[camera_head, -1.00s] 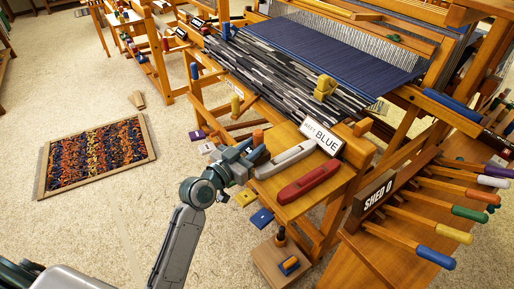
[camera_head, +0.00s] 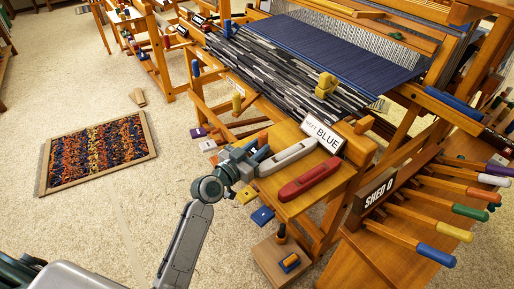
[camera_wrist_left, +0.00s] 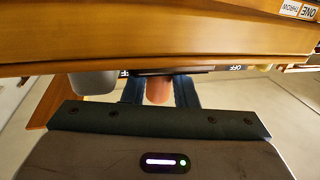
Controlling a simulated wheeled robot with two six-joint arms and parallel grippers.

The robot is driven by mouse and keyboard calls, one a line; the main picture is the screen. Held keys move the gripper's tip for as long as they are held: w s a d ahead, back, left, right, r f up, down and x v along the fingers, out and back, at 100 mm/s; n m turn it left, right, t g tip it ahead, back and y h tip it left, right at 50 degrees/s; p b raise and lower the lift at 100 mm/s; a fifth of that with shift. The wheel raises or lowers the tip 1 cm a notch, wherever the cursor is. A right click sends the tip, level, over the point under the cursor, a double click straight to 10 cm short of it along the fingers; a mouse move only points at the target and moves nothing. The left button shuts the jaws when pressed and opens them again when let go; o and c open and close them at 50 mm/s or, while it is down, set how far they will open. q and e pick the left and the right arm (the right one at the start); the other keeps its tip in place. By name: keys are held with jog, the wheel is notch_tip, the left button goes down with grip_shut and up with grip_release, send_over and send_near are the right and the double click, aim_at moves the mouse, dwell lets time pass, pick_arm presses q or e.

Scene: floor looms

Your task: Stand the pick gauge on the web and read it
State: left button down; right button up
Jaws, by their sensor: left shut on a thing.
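My left gripper (camera_head: 262,152) is low at the left end of the front loom's wooden bench. It is shut on an orange-brown peg-like piece (camera_head: 263,139), which also shows between the dark fingers in the left wrist view (camera_wrist_left: 158,89). Much of that piece is hidden, and I cannot tell whether it is fixed to the loom. A blue cloth (camera_head: 345,47) is stretched on the loom, with black, grey and white strands (camera_head: 268,72) beside it. A yellow block (camera_head: 325,86) stands on the strands near the cloth's edge. I cannot make out which thing is the pick gauge. My right gripper is not in view.
A grey-white shuttle (camera_head: 287,157) and a red shuttle (camera_head: 309,181) lie on the bench beside a BLUE sign (camera_head: 323,136). Coloured handles (camera_head: 436,255) stick out by the SHED sign (camera_head: 378,190). A wooden block (camera_head: 281,262) stands below. Open floor lies left, around a framed rug (camera_head: 98,153).

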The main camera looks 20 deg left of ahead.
pick_arm(q)
jog(key=c, duration=1.4)
grip_release()
jog(key=shift+o, duration=1.3)
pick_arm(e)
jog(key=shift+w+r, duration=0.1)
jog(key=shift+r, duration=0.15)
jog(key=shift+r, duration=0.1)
pick_arm(q)
jog(key=shift+r, duration=0.2)
jog(key=b+v, duration=0.2)
jog(key=v, duration=1)
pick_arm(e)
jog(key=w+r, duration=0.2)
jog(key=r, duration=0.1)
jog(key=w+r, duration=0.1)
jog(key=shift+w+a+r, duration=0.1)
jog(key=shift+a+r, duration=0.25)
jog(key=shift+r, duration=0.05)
